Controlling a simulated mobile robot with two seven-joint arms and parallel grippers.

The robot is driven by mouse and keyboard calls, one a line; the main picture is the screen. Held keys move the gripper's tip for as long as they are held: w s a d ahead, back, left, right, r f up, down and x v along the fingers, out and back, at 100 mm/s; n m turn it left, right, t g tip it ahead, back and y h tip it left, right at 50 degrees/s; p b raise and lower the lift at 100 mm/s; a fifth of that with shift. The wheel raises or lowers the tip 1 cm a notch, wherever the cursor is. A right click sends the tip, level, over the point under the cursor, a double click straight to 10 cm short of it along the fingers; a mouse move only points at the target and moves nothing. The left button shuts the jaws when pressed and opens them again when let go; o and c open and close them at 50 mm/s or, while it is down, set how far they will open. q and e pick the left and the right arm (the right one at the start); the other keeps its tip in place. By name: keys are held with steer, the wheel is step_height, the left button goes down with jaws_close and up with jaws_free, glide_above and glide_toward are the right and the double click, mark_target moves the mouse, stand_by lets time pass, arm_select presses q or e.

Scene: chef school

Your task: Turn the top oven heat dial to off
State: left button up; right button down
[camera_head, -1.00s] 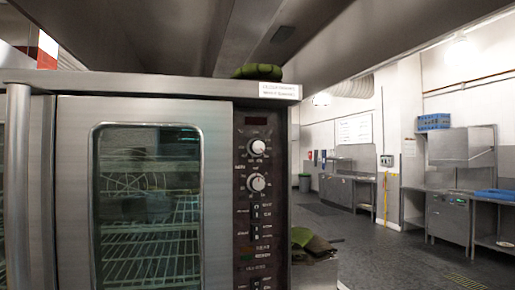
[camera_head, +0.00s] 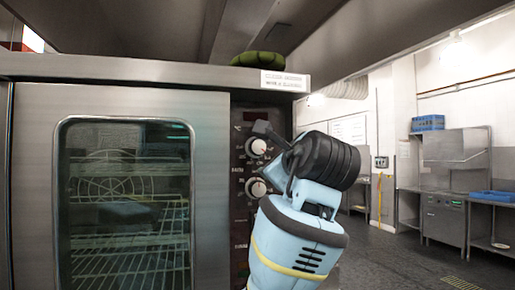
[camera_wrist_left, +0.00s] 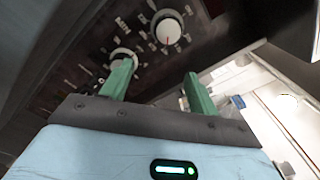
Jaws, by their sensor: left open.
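The oven's dark control panel (camera_head: 240,220) carries two round white-faced dials, one above the other. In the head view the top dial (camera_head: 257,146) is partly crowded by my left arm (camera_head: 300,235), and the lower dial (camera_head: 256,187) is just left of it. In the left wrist view my left gripper (camera_wrist_left: 161,69) is open and empty, with two green fingers pointing at the panel. The dial that appears to be the top one (camera_wrist_left: 168,28) lies beyond the gap between the fingers. The other dial (camera_wrist_left: 120,56) is behind the left fingertip. Contact cannot be told. My right gripper is not visible.
The oven's glass door (camera_head: 128,205) is shut, left of the panel. A metal ledge (camera_head: 150,70) overhangs the panel top, with a green cloth (camera_head: 258,59) on it. Open floor (camera_head: 400,262) and steel kitchen units (camera_head: 445,215) lie to the right.

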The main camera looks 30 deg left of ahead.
mark_target(259, 146)
arm_select(q)
steer(key=shift+g+y, duration=0.3)
steer(key=shift+y, duration=0.1)
steer(key=shift+w+a+r, duration=0.5)
steer(key=shift+w+a, duration=0.05)
steer(key=shift+a, duration=0.5)
steer(key=shift+w+a+r, duration=0.5)
steer(key=shift+a, duration=0.6)
steer(key=shift+w+a+r, duration=0.5)
steer(key=shift+w+a, duration=0.05)
steer(key=shift+a, duration=0.5)
steer(key=c, duration=1)
steer(key=shift+o, duration=0.2)
